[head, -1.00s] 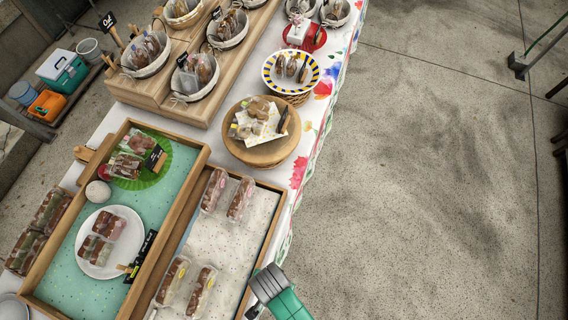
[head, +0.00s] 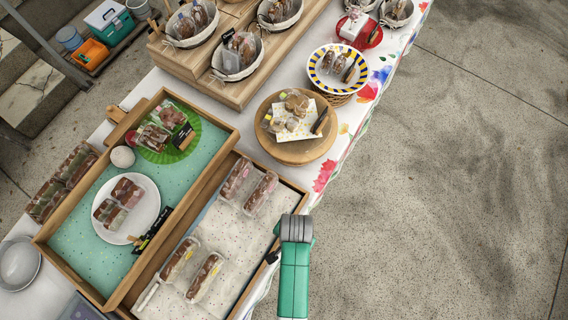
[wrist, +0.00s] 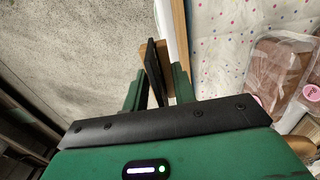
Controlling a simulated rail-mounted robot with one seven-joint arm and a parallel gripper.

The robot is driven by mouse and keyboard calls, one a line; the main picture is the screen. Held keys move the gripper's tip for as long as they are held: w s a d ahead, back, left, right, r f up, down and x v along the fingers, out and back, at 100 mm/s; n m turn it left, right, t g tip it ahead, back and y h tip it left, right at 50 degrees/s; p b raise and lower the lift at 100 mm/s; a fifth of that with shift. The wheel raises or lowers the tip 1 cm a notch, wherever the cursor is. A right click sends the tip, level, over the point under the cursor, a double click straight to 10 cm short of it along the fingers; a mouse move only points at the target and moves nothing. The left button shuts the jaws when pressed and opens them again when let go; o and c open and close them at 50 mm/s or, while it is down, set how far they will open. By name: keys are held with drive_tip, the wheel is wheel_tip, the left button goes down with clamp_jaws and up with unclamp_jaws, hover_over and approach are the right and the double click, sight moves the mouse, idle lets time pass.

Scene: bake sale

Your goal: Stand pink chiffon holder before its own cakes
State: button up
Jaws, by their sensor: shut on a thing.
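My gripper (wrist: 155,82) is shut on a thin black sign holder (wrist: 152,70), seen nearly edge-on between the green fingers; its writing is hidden. In the head view a small dark piece, likely this holder (head: 272,257), shows left of my green wrist, at the right rim of the white-speckled tray. That tray (head: 232,236) holds two pairs of clear-wrapped loaf cakes: a far pair (head: 261,192) and a near pair (head: 204,277). In the wrist view a wrapped cake (wrist: 280,65) lies to the right of my gripper, near a pink round label (wrist: 309,92).
A teal tray (head: 88,235) with a white plate, a green plate and black signs adjoins on the left. A round wooden board (head: 297,150) with bagged cookies and a striped bowl (head: 338,88) stand beyond. Speckled white space lies between the cake pairs. The floor at right is clear.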

drive_tip(key=b, duration=0.1)
hover_over(283, 210)
drive_tip(key=shift+s+f, duration=0.1)
drive_tip(key=shift+f, duration=0.4)
drive_tip(key=shift+w+f+b, duration=0.2)
drive_tip(key=shift+f+b, duration=0.3)
drive_tip(key=shift+f, duration=1.25)
drive_tip(key=shift+f, duration=0.25)
drive_tip(key=o, duration=0.7)
drive_tip(key=shift+r, duration=0.1)
drive_tip(key=shift+r, duration=0.1)
wheel_tip(283, 210, up, 12)
drive_tip(key=p, duration=0.2)
drive_tip(key=shift+p, duration=0.3)
